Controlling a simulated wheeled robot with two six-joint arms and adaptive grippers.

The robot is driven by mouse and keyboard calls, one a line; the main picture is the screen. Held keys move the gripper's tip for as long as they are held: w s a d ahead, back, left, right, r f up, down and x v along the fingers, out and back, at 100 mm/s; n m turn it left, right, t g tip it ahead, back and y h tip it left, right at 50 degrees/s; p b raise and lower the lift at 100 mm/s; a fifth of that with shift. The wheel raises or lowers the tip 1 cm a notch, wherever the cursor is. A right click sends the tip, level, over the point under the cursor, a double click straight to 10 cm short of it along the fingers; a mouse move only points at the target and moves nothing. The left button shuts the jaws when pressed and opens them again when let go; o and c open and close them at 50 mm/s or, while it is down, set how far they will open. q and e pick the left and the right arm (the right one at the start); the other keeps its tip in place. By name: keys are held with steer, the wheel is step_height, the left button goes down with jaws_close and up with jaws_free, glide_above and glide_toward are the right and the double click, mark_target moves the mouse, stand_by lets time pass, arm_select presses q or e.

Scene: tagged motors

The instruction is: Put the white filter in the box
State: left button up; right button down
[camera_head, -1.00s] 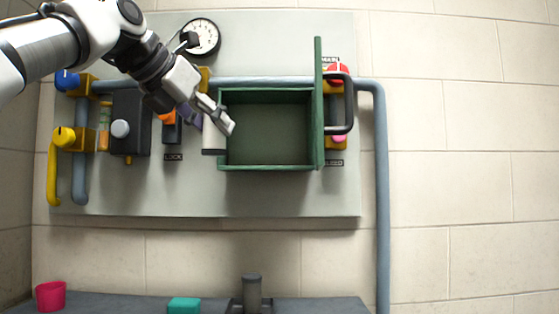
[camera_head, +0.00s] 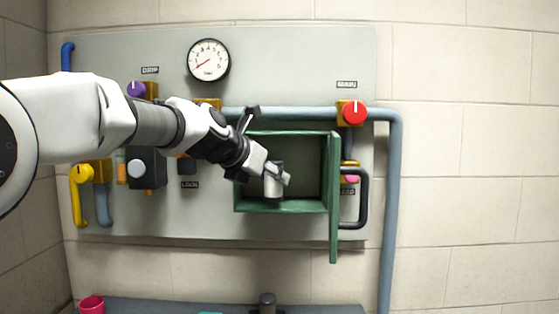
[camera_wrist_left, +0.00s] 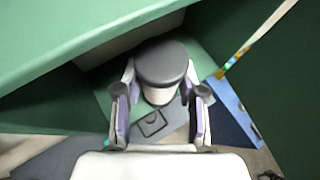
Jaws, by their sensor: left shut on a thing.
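The white filter (camera_head: 273,187), a cylinder with dark grey ends, is upright in the opening of the green box (camera_head: 280,206). My left gripper (camera_head: 279,176) is shut on the filter, its arm reaching in from the left. In the left wrist view the filter's grey cap (camera_wrist_left: 162,62) shows between the two fingers (camera_wrist_left: 160,104), with green box walls around. The filter's lower end is close to the box floor; I cannot tell whether it touches. The box door (camera_head: 334,205) stands open on the right. My right gripper is not in view.
The box is on a grey wall panel (camera_head: 300,70) with a gauge (camera_head: 209,60), a red knob (camera_head: 354,113) and a blue-grey pipe (camera_head: 395,190). A pink cup (camera_head: 91,305) stands on the bench below.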

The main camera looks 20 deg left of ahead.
arm_select(q)
steer(key=w+p, duration=0.1)
steer(key=w+d, duration=0.1)
steer(key=w, duration=0.1)
steer(key=shift+w+r+p, duration=0.15)
steer(key=shift+w+p, duration=0.05)
steer(key=shift+p, duration=0.15)
steer(key=shift+f, duration=1)
steer(key=shift+s, duration=0.25)
steer(key=o, duration=1.1)
steer(key=shift+o, duration=0.4)
steer(key=shift+w+f, duration=0.1)
steer(key=shift+w, duration=0.05)
